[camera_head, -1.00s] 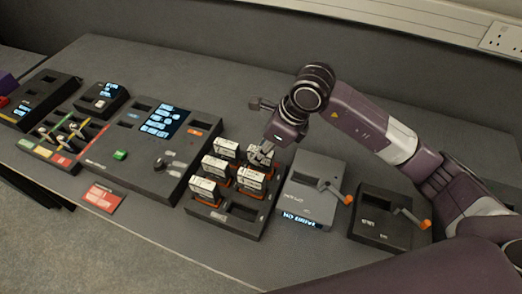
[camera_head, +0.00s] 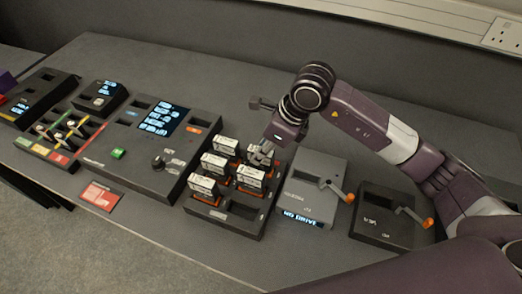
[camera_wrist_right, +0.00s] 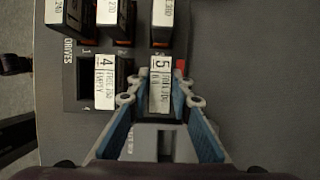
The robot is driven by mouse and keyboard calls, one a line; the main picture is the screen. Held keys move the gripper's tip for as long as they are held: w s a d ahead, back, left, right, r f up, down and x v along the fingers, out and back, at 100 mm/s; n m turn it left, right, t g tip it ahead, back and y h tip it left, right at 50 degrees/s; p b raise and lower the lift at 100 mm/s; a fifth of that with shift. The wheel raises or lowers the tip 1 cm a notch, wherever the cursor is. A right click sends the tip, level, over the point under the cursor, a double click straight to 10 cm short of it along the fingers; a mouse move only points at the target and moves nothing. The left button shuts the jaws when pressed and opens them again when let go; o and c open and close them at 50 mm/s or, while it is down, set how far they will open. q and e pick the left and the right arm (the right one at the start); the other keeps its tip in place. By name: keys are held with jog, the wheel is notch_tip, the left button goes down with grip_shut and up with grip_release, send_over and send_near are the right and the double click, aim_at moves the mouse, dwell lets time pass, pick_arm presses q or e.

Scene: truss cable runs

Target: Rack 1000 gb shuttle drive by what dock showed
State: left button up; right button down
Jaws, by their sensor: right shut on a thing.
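Several white-labelled drives stand upright in a black two-column tray (camera_head: 222,217), among them a front-left drive (camera_head: 203,186) and a middle-right drive (camera_head: 250,177). The front-right slot is empty. My right gripper (camera_head: 262,155) is at the tray's back-right slot, shut on a drive (camera_wrist_right: 160,85) there. In the right wrist view its blue-padded fingers stand either side of that drive, whose label shows a large 5. The label beside it shows a 4; the smaller print is unclear. A grey dock (camera_head: 302,200) right of the tray has a screen reading "NO DRIVE". My left gripper is not in view.
A black box (camera_head: 383,225) with an orange-tipped lever stands right of the dock. A large console (camera_head: 145,160) with a lit screen and a knob stands left of the tray. A red card (camera_head: 101,196) lies at the table's front. The back of the table is clear.

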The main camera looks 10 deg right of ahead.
dwell(0.3)
jog(key=c, duration=1.3)
grip_release()
jog(key=shift+r, duration=0.1)
jog(key=shift+r+p, duration=2.05)
jog(key=shift+r, duration=1.6)
jog(key=shift+s+f, duration=0.1)
